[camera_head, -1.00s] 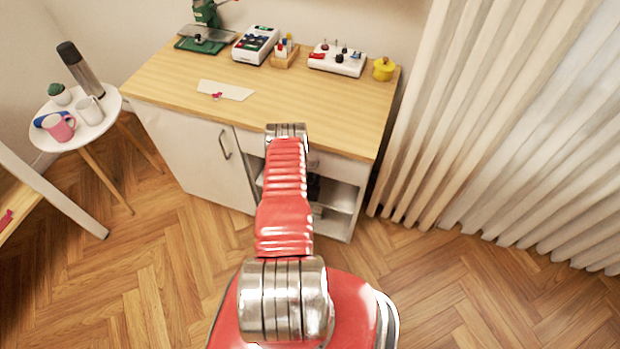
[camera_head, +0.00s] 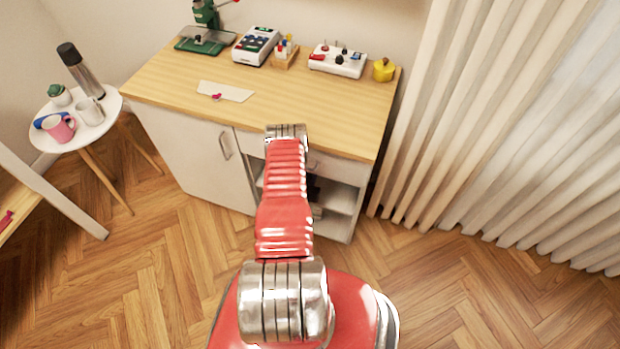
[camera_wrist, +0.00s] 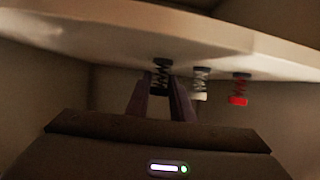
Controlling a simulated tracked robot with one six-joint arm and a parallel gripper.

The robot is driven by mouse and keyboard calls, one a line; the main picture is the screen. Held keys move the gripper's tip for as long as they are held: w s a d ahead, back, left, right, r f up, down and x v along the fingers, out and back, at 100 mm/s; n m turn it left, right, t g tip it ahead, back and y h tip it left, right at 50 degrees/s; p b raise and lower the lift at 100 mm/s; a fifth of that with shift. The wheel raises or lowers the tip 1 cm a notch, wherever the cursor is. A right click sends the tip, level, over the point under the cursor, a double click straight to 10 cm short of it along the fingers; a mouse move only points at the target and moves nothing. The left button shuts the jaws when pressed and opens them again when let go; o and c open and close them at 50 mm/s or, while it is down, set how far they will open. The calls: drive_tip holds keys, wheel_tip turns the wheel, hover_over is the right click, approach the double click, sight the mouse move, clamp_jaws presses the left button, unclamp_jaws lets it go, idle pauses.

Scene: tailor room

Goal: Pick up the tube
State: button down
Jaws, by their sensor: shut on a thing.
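In the wrist view my gripper (camera_wrist: 160,94) has its two dark fingers on either side of a small dark, coiled, tube-like piece (camera_wrist: 161,70), and is shut on it. The top end of this piece meets the pale board (camera_wrist: 120,48) in the picture, and I cannot tell whether they touch. A white coiled piece (camera_wrist: 201,84) and a red one (camera_wrist: 240,90) are to the right, apart from the fingers. I cannot tell which piece is called the tube. In the head view my arm hides most of the gripper.
My arm reaches to the open shelves (camera_head: 340,199) of a white cabinet (camera_head: 185,155) with a wooden top (camera_head: 290,105). Its closed door is to the left. Curtains (camera_head: 420,140) hang close on the right. A round side table (camera_head: 88,133) with mugs stands at left.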

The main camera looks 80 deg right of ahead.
drive_tip(key=shift+r, duration=0.1)
drive_tip(key=r, duration=0.7)
drive_tip(key=shift+w+a, duration=0.1)
drive_tip(key=shift+a, duration=0.25)
drive_tip(key=w+a, duration=0.1)
drive_tip(key=a, duration=1.8)
drive_tip(key=shift+w, duration=0.35)
drive_tip(key=shift+a+f, duration=0.1)
